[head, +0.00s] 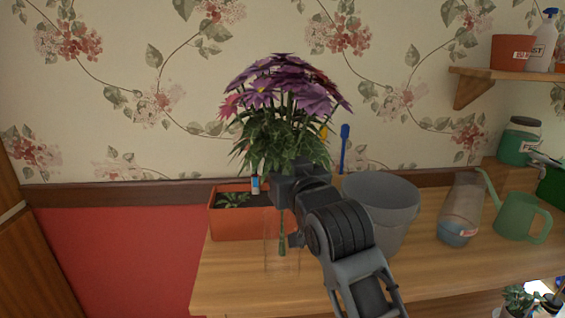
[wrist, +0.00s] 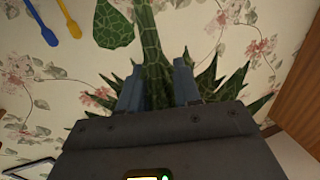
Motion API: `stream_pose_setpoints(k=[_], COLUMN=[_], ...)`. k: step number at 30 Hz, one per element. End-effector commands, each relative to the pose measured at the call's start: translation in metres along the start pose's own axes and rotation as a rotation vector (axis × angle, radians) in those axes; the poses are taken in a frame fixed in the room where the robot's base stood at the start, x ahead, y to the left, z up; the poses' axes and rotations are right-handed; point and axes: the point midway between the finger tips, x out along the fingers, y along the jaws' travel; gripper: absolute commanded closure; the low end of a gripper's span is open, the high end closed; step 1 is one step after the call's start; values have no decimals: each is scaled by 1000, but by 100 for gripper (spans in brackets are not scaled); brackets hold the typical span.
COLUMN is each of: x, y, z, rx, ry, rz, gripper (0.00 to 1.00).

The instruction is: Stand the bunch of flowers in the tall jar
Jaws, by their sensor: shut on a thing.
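The bunch of flowers (head: 285,105), purple blooms over green leaves, is upright in the head view. My gripper (head: 283,188) is shut on its stems, which show between the fingers (wrist: 157,92) in the wrist view as a green stalk (wrist: 153,62). The stem end hangs below my gripper. A clear, faintly outlined tall jar (head: 270,262) stands on the wooden table below. The stem's lower end overlaps the jar's outline; I cannot tell for certain whether it is inside or in front. My arm partly hides the jar's right side.
An orange planter (head: 222,226) stands close behind the jar to the left. A grey pot (head: 385,205), a clear bottle (head: 460,205) and a green watering can (head: 522,222) stand to the right on the table (head: 225,285). A shelf (head: 510,76) is at upper right.

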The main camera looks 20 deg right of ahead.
Motion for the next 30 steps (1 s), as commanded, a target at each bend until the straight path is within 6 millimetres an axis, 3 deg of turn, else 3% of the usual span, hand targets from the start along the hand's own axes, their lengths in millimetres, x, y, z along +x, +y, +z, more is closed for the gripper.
stream_pose_setpoints(k=[12, 29, 30], x=[0, 0, 0], y=[0, 0, 0], z=[37, 45, 45], rx=[0, 0, 0], ry=[0, 1, 1], rz=[0, 0, 0], gripper=[100, 100, 64])
